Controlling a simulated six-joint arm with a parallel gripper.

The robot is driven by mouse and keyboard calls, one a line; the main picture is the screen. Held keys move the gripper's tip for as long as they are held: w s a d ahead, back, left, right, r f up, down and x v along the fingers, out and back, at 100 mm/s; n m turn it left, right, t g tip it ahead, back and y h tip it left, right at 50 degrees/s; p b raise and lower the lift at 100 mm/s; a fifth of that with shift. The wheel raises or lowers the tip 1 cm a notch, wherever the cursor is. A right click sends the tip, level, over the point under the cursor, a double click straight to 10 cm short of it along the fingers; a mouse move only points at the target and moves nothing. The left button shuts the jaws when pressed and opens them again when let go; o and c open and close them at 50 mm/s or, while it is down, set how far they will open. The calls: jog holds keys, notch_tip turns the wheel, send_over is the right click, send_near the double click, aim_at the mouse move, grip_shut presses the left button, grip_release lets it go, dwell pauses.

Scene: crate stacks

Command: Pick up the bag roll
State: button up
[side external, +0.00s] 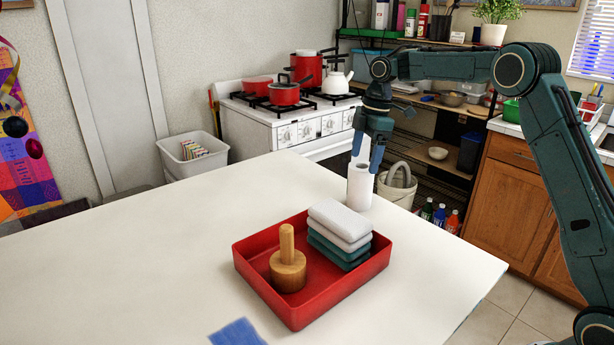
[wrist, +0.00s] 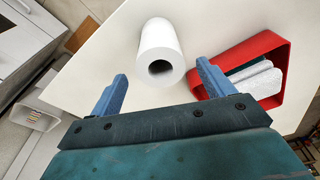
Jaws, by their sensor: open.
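The bag roll (side external: 360,188) is a white cylinder standing upright on the white table, behind the red tray. In the wrist view the bag roll (wrist: 160,50) shows its dark hollow core, ahead of the fingertips and between their lines. My gripper (side external: 369,158) points down just above the roll's top in the side view. It also shows in the wrist view (wrist: 163,85), with its two blue fingers spread apart and nothing between them. I cannot tell whether a finger touches the roll.
A red tray (side external: 313,311) stands close in front of the roll. It holds a wooden peg on a round base (side external: 288,270) and a stack of white and green pads (side external: 340,232). A blue cloth (side external: 237,333) lies at the front. The table's left side is clear.

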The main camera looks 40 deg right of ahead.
aim_at(360, 176)
jog(key=shift+w+a+f, duration=0.1)
jog(key=shift+a+f, duration=0.05)
jog(key=shift+f, duration=0.95)
jog(key=shift+a+f, duration=0.15)
jog(key=shift+f, duration=0.9)
jog(key=shift+w+a+f, duration=0.1)
jog(key=shift+a+f, duration=0.05)
jog(key=shift+f, duration=0.95)
jog(key=c, duration=1.1)
jog(key=shift+r, duration=0.15)
notch_tip(360, 176, up, 10)
jog(key=shift+f, duration=0.2)
jog(key=shift+r, duration=0.1)
